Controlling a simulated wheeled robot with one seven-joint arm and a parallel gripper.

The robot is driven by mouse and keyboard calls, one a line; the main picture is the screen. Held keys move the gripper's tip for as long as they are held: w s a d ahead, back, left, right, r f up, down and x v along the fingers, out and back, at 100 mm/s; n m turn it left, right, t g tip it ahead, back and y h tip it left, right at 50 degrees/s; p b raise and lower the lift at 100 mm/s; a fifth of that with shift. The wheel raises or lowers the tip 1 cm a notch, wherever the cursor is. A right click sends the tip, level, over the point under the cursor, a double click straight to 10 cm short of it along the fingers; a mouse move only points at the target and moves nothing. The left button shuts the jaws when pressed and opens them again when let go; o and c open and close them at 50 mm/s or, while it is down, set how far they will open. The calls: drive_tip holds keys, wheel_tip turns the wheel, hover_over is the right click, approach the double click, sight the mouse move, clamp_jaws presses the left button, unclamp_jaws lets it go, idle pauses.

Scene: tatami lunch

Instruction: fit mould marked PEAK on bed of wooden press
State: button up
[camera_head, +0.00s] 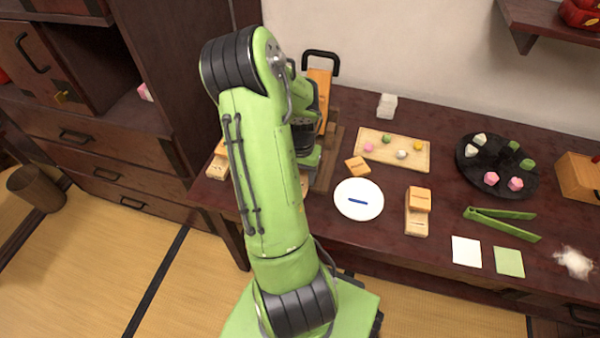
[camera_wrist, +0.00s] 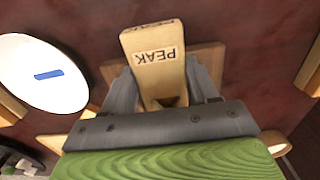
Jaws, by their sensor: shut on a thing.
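The mould marked PEAK (camera_wrist: 154,52) is a pale wooden block, seen in the wrist view with its lettering upside down. My gripper (camera_wrist: 160,82) is shut on it, one grey finger on each side. A brown wooden slab (camera_wrist: 208,62) lies behind the mould; I cannot tell whether they touch. In the head view, the wooden press (camera_head: 322,82) stands at the back left of the table, with a black handle and a brown base. My arm covers much of the press and hides my gripper and the mould there.
A white plate (camera_head: 345,209) with a blue strip lies right of the press. An orange block (camera_head: 357,166), a two-part wooden block (camera_head: 416,222), a board of sweets (camera_head: 420,136), a dark round tray (camera_head: 510,166) and green tongs (camera_head: 500,222) occupy the table.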

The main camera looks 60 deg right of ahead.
drive_tip(key=shift+f, duration=0.15)
drive_tip(key=o, duration=1.2)
wheel_tip(320, 180, up, 16)
drive_tip(key=p, duration=0.5)
drive_tip(key=shift+f, duration=0.1)
